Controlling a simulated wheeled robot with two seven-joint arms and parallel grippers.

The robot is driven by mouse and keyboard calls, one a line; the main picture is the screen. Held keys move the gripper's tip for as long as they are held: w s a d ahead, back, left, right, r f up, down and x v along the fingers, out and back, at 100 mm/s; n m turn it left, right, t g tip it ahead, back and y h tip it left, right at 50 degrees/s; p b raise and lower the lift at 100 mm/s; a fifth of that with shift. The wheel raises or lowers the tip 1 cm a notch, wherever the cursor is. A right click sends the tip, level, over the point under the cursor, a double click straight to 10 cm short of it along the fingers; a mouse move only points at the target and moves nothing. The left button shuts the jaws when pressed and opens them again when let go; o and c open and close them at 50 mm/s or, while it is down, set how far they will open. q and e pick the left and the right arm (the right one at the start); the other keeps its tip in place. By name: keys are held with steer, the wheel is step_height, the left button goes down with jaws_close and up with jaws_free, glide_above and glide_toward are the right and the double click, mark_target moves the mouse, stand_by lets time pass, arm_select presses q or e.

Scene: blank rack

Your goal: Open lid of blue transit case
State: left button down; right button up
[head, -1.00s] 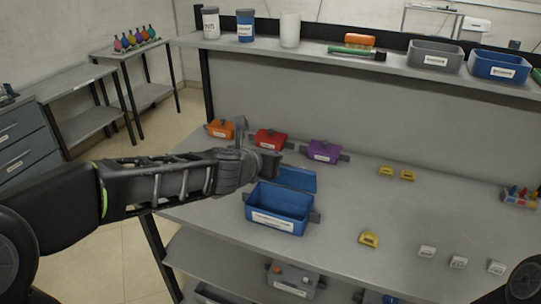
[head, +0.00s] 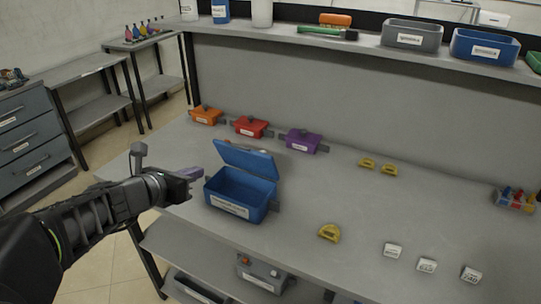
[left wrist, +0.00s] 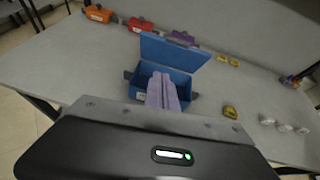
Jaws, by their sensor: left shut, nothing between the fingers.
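The blue transit case (head: 238,194) stands on the grey workbench with a white label on its front. Its lid (head: 246,158) is raised and leans back at the rear edge, and the inside looks empty. In the left wrist view the case (left wrist: 183,92) and its raised lid (left wrist: 172,51) show past the fingers. My left gripper (head: 198,173) is shut and empty, at the case's left side near the rim; its fingers (left wrist: 163,92) overlap the case in the left wrist view, and I cannot tell whether they touch it. My right gripper is not in view.
Orange (head: 206,116), red (head: 251,127) and purple (head: 301,141) closed cases stand at the back of the bench (head: 350,215). Yellow pieces (head: 329,232) and white blocks (head: 427,265) lie to the right. A shelf (head: 380,52) with bins runs above. The bench centre is clear.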

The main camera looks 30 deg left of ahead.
arm_select(q)
steer(key=d, duration=0.1)
steer(key=m+h+b, duration=0.1)
glide_toward(239, 149)
steer(key=shift+f, duration=2.15)
steer(key=w, duration=0.2)
steer(key=w+r+p, duration=0.1)
steer(key=w, duration=0.1)
steer(key=shift+w+a+r, duration=0.15)
steer(key=shift+w+r, duration=0.1)
steer(key=shift+w, duration=0.4)
